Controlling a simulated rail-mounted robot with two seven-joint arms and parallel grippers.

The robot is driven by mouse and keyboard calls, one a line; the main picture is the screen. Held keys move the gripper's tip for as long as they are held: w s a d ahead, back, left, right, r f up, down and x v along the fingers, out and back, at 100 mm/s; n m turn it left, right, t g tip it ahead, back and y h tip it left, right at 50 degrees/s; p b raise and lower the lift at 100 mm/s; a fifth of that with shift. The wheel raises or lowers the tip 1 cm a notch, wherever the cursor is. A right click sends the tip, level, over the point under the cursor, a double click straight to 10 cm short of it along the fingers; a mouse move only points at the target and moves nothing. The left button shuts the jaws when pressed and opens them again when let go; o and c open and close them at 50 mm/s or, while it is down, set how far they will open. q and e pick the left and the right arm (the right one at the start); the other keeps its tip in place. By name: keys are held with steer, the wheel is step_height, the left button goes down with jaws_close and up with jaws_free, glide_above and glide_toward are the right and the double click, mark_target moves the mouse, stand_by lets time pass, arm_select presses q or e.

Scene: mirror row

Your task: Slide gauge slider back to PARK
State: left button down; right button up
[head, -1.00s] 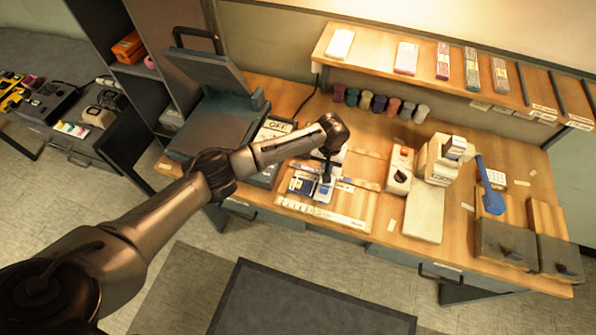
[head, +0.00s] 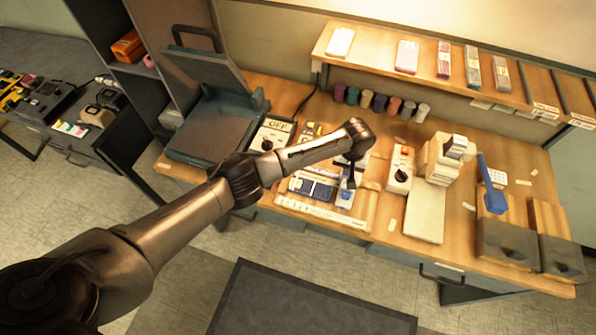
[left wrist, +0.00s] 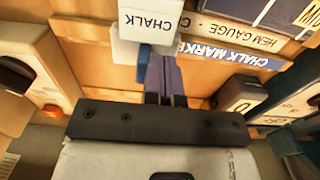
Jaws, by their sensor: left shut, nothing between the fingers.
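The hem gauge lies on the wooden bench in the head view, with a dark blue ruled plate (head: 312,187) and a pale scale strip along its front. A white block lettered CHALK (left wrist: 150,20), with a small blue piece under it, shows in the left wrist view; it looks like the slider. My left gripper (head: 346,192) is over the right part of the gauge, pointing down. In the left wrist view its dark fingers (left wrist: 160,75) are together and empty, right beside the block; I cannot tell if they touch. No PARK mark is readable. My right gripper is out of view.
A white dial box (head: 400,168) and a cream machine (head: 440,158) stand right of the gauge. A press with a raised lid (head: 212,125) stands left. Thread spools (head: 380,103) line the back under the shelf (head: 490,88). Bare wood shows between gauge and dial box.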

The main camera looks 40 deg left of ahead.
arm_select(q)
steer(key=shift+w+d+b, duration=0.25)
steer(key=shift+d, duration=0.5)
steer(key=shift+w+d+b, duration=0.25)
steer(key=shift+w+d, duration=0.05)
steer(key=shift+d, duration=0.4)
steer(key=shift+w+d+b, duration=0.25)
steer(key=shift+d, duration=0.5)
steer(key=shift+w+d, duration=0.15)
steer(key=shift+d, duration=0.2)
steer(key=r+p, duration=0.2)
steer(key=p, duration=0.1)
steer(key=r+p, duration=0.1)
steer(key=shift+a+r, duration=0.3)
steer(key=shift+r, duration=0.05)
steer(key=r+p, duration=0.2)
steer(key=p, duration=0.1)
steer(key=r+p, duration=0.1)
steer(key=shift+s+a+r+p, duration=0.15)
steer(key=shift+s+a+p, duration=0.05)
steer(key=shift+a+p, duration=0.1)
